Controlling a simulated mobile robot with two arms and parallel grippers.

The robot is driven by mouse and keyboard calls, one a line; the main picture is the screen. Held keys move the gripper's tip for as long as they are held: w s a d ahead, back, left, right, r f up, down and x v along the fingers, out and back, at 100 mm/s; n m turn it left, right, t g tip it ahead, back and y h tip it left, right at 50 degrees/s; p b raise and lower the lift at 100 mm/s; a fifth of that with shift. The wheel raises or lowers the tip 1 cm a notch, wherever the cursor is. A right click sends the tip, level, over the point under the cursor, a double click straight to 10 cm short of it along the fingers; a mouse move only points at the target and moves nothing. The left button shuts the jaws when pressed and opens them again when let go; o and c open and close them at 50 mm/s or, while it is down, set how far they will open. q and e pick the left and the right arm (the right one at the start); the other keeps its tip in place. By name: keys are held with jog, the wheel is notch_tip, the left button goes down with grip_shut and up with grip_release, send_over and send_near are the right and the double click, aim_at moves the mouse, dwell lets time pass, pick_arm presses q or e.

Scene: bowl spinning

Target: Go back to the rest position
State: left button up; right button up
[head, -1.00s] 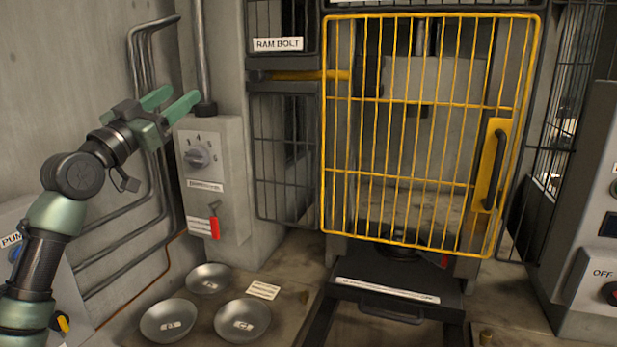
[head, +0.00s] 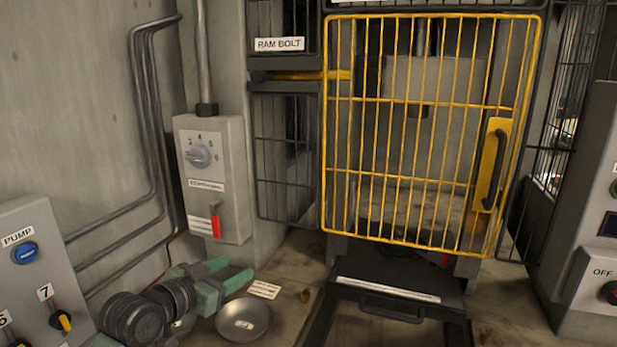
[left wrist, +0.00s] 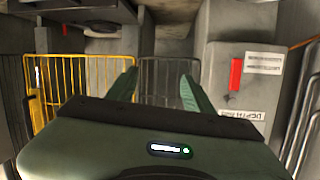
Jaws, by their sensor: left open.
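My left gripper (head: 232,281) is low at the left of the head view, its green fingers apart and empty. A second bowl (head: 184,325) is mostly hidden behind my gripper, and the others cannot be made out. In the left wrist view the two green fingers (left wrist: 158,90) are spread with nothing between them. My right gripper is not in view.
A yellow cage door (head: 425,180) stands shut at the centre. A grey selector box (head: 212,180) with a red handle is on the wall above my left gripper. A pump panel (head: 40,270) is at far left, another panel (head: 590,250) at right. A black drawer (head: 390,290) sits below the cage.

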pick_arm(q)
jog(key=s+f+n+g+y, duration=0.25)
jog(key=s+f+g, duration=0.25)
jog(key=s+f, duration=1.4)
jog(key=s+a+f+n+g+y, duration=0.1)
jog(key=s+f+g, duration=0.15)
jog(key=s, duration=0.45)
jog(key=s+a+f+n+g+y, duration=0.1)
jog(key=s+a+f+y, duration=0.15)
jog(key=s, duration=0.45)
jog(key=s+a+f+g, duration=0.1)
jog(key=s+f+g, duration=0.1)
jog(key=s+f, duration=0.6)
jog(key=f, duration=2.2)
jog(key=s+a+f+g, duration=0.2)
jog(key=s+f, duration=1.3)
jog(key=s, duration=0.1)
jog(key=shift+s+a+f+y, duration=0.15)
jog(key=shift+s+a+y, duration=0.15)
jog(key=shift+a, duration=0.05)
